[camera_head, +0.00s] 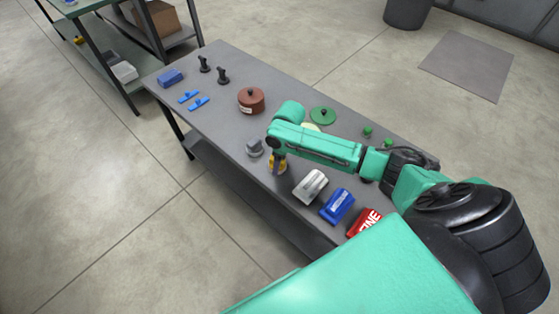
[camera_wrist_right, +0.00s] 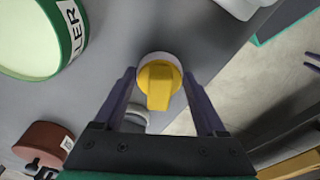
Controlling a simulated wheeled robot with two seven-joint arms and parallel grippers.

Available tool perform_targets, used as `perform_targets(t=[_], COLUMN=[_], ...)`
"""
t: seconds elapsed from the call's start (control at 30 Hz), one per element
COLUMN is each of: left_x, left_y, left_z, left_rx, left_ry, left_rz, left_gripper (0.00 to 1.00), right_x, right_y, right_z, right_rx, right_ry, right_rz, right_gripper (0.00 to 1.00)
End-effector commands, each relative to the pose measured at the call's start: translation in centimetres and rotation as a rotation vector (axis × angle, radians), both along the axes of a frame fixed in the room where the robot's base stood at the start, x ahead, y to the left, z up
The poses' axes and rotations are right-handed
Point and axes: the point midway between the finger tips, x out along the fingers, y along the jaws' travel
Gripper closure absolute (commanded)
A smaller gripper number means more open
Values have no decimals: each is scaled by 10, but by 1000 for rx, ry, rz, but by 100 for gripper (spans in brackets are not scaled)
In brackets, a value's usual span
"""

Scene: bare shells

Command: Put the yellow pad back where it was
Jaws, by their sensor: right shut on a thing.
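The yellow pad (camera_wrist_right: 158,84) sits between the two fingers of my right gripper (camera_wrist_right: 162,100) in the right wrist view, with a pale round rim showing around its far end. My right gripper (camera_head: 277,164) is shut on it. In the head view the yellow pad (camera_head: 279,168) shows just below the wrist, near the front edge of the grey table (camera_head: 225,125). I cannot tell whether it touches the tabletop. My left gripper is not in view.
A grey knob-like part (camera_head: 254,148) stands just left of the gripper. A brown round pot (camera_head: 251,99) and a green disc (camera_head: 322,115) lie behind. Silver (camera_head: 311,186), blue (camera_head: 338,206) and red (camera_head: 364,222) pieces line the front edge at right. The table's left front is bare.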

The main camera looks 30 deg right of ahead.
Motion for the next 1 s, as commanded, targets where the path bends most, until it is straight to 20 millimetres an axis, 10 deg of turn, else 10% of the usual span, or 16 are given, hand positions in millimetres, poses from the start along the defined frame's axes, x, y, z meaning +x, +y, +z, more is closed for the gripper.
perform_targets(t=[0.2,0.23,0.3,0.63,1.0], left_x=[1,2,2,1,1], left_y=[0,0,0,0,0], left_z=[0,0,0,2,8], left_rx=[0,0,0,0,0], left_ry=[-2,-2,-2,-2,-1], left_rz=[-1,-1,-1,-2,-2], left_gripper=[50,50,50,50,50], right_x=[0,0,0,0,-8], right_y=[0,0,0,-1,-8], right_z=[-2,-2,-1,11,103], right_rx=[0,0,0,1,0], right_ry=[0,0,0,-2,-4], right_rz=[-1,-1,-1,0,0], right_gripper=[71,19,0,0,0])
